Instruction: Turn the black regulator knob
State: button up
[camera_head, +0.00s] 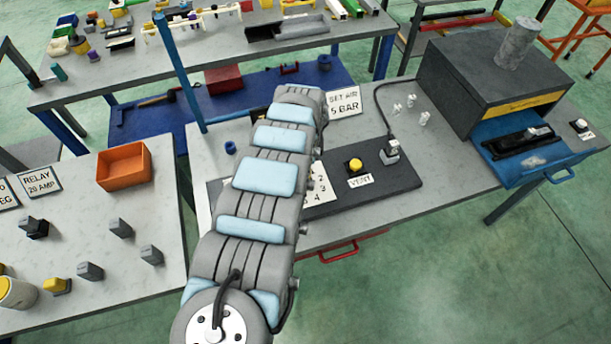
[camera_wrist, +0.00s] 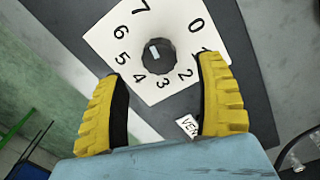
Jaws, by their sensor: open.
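The black regulator knob (camera_wrist: 159,56) sits in the middle of a white dial plate (camera_wrist: 105,40) in the wrist view. Digits ring the knob, with 0 at the right and 7 at the upper left. A small pale mark shows on the knob's top. My gripper (camera_wrist: 162,68) is open, its yellow fingers apart on either side of the dial's lower part; nothing is between the pads that I can see gripped. In the head view my arm hides the knob, and only the right edge of the dial plate (camera_head: 323,190) shows. A sign (camera_head: 343,102) reads "SET AIR 5 BAR".
A yellow button (camera_head: 355,165) with a VENT label (camera_head: 360,181) stands right of the dial on the dark panel (camera_head: 400,180). A cabled fitting (camera_head: 390,152) is beside it. A grey cabinet (camera_head: 475,80) with an open blue drawer (camera_head: 545,165) stands farther right.

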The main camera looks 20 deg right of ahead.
notch_tip(320, 180, up, 7)
dwell(0.3)
jog(key=shift+d+f, duration=0.1)
dwell(0.4)
